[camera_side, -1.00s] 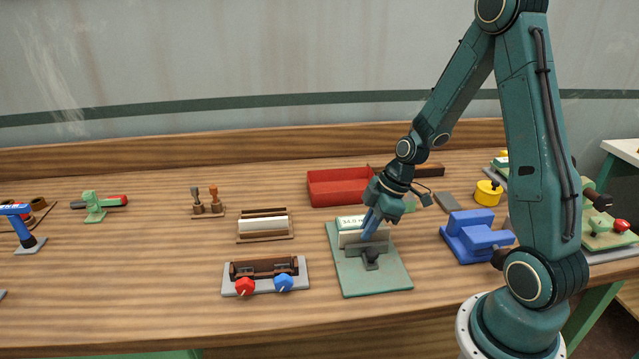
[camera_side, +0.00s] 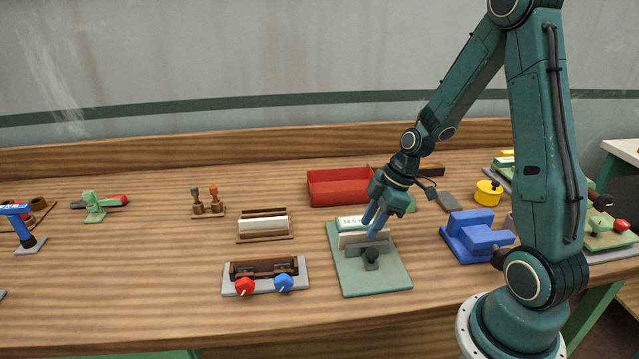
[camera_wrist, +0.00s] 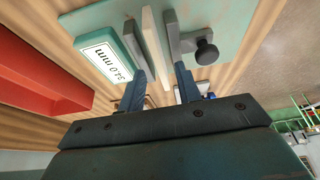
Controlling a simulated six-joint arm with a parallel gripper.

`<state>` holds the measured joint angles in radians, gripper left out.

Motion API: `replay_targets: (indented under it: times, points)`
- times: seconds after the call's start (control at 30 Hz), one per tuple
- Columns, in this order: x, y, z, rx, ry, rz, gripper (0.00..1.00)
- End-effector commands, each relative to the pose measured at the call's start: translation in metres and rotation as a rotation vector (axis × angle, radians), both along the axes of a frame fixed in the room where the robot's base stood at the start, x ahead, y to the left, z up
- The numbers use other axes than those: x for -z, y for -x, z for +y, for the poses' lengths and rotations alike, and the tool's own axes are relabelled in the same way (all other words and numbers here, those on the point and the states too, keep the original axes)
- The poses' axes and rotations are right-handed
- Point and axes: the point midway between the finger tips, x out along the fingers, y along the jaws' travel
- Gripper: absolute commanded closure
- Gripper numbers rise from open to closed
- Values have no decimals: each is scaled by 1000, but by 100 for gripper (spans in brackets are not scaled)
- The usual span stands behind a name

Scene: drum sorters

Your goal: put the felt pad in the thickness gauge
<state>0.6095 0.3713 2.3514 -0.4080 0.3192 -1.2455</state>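The thickness gauge (camera_side: 398,277) is a pale green baseplate with grey jaws, a black knob (camera_side: 371,255) and a display; the wrist view shows the display (camera_wrist: 104,58) reading 34.0 mm. A cream slab, the felt pad (camera_side: 352,239), stands upright between the jaws; it also shows in the wrist view (camera_wrist: 158,45). I cannot tell whether both jaws touch it. My gripper (camera_side: 374,221) is just above the gauge, tilted down.
A red tray (camera_side: 338,187) stands behind the gauge. A wooden rack (camera_side: 264,238) with pale slabs and a fixture with red and blue knobs (camera_side: 265,287) are to the left. A blue block fixture (camera_side: 476,238) is close on the right. Bare tabletop lies at the left front.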

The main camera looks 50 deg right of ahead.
Motion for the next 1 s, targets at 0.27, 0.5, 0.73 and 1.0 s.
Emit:
replay_targets:
  times: [0.27, 0.5, 0.73, 1.0]
  points:
    - [-34, 10, -10, 2, 4, -3, 66]
    - [-67, 19, -21, 3, 3, -3, 66]
    - [-94, 27, -28, 1, 2, -2, 66]
    - [-106, 32, -31, 1, 0, 2, 66]
